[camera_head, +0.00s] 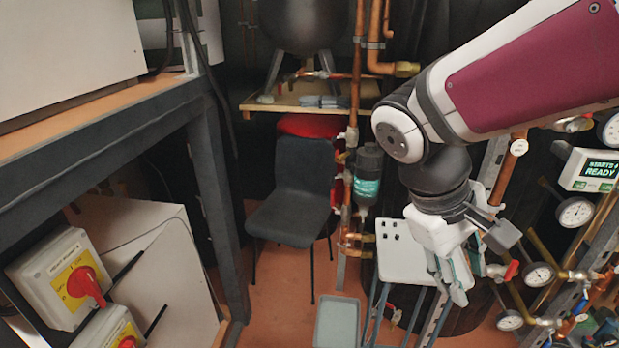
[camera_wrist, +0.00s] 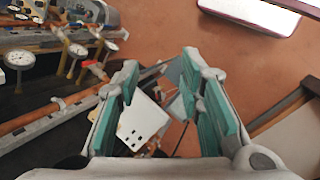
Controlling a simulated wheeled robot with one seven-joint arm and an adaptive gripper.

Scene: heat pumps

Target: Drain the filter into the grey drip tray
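The filter (camera_head: 367,175) is a dark canister with a teal label, fixed upright by the copper pipes left of my arm. Small fittings below it are too small to make out. The grey drip tray (camera_head: 338,322) lies on the floor below and left of the filter, cut by the picture's lower edge. I cannot make out anything in it. My gripper (camera_head: 450,290) points down to the right of the filter, in front of a white-topped stool. In the wrist view my gripper (camera_wrist: 160,85) is open, its teal pads apart, with nothing held between them.
The stool (camera_head: 398,258) stands right of the tray. Pipes with gauges (camera_head: 540,275) and a red-handled valve (camera_head: 511,272) are at right. A dark chair (camera_head: 290,200) stands behind. Switch boxes (camera_head: 65,280) and a bench frame (camera_head: 110,150) are at left. Floor between is clear.

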